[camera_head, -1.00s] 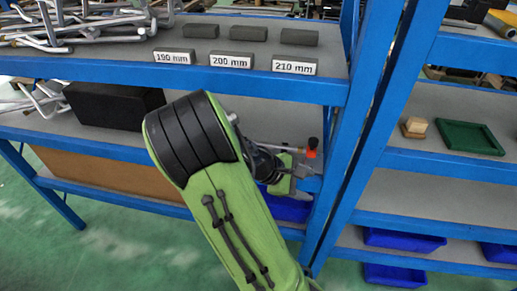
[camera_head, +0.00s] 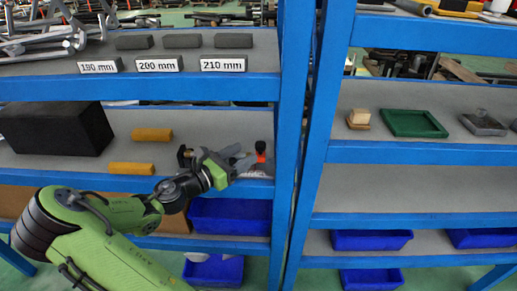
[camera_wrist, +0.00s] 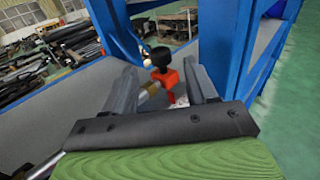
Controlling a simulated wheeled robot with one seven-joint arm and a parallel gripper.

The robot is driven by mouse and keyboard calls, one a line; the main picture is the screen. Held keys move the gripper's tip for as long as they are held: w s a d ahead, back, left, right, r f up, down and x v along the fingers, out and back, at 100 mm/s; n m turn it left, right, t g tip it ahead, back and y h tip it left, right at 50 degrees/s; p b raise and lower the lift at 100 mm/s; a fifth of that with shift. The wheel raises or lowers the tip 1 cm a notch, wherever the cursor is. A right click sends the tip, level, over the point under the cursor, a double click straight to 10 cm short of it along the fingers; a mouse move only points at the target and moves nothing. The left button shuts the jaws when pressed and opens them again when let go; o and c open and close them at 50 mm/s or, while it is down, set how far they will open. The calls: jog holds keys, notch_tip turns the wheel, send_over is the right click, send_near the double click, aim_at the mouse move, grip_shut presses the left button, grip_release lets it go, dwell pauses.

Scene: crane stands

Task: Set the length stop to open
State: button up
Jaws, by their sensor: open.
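The length stop appears to be the small red part with a black knob (camera_head: 261,149) on the middle shelf, at its right end beside the blue upright. In the wrist view the red part (camera_wrist: 168,78) shows between and just beyond my fingers, with the black knob on top. A pale and brass-coloured rod (camera_wrist: 150,90) lies beside it, partly hidden by the left finger. My gripper (camera_head: 243,158) is open and empty, close to the left of the red part. In the wrist view my two grey fingers (camera_wrist: 162,88) stand apart. I cannot tell whether they touch it.
Blue shelf uprights (camera_head: 291,120) stand just right of the red part. Two yellow blocks (camera_head: 151,134) and a black box (camera_head: 58,128) lie left on the same shelf. The upper shelf (camera_head: 262,62) is overhead. Blue bins (camera_head: 230,215) sit below.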

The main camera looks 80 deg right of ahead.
aim_at(257, 146)
jog(key=b+x, duration=0.1)
jog(key=x, duration=0.6)
jog(key=shift+s+d, duration=0.15)
jog(key=shift+d, duration=0.1)
grip_shut()
